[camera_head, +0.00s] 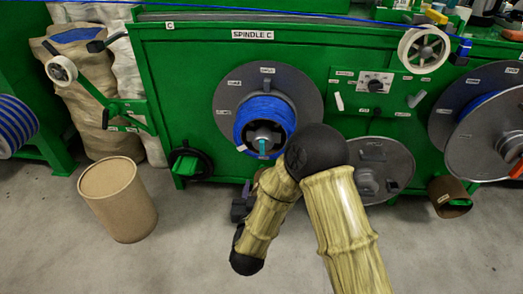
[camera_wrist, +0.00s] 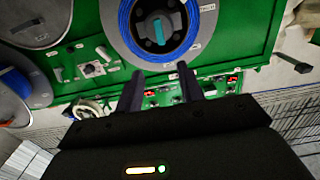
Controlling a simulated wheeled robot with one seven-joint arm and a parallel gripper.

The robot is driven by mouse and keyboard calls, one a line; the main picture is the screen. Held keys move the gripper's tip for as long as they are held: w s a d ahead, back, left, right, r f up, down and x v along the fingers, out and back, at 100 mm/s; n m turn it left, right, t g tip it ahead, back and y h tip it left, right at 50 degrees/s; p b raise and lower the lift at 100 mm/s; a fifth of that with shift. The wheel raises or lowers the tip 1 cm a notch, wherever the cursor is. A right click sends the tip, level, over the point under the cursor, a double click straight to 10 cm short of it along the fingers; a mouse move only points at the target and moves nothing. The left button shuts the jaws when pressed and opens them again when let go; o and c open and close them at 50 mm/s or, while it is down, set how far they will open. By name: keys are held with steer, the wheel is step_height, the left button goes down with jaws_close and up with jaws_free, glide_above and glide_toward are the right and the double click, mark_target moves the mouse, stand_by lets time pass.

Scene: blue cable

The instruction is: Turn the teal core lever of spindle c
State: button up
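The teal core lever (camera_head: 263,146) sits in the dark hub at the middle of the blue cable reel (camera_head: 281,112) on the green machine marked SPINDLE C. In the wrist view the teal lever (camera_wrist: 158,30) shows near the top, inside the blue ring of cable (camera_wrist: 126,28). My gripper (camera_wrist: 160,74) is open, its two dark fingers apart with nothing between them. In the wrist picture its fingertips lie below the reel, and the lever is clear of them. In the head view my arm covers the reel's lower right side, and I cannot make out the fingers.
A grey disc (camera_head: 384,168) stands right of my arm, below a control panel (camera_head: 374,88) with a dial. A black handwheel (camera_head: 190,163) is at lower left of the machine. A brown drum (camera_head: 118,199) stands on the floor at left. The front floor is mostly clear.

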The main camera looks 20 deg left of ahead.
mark_target(262, 147)
steer(key=shift+s, duration=0.15)
steer(key=b+x, duration=0.4)
steer(key=x, duration=1.3)
steer(key=shift+w+r, duration=0.25)
jaws_close()
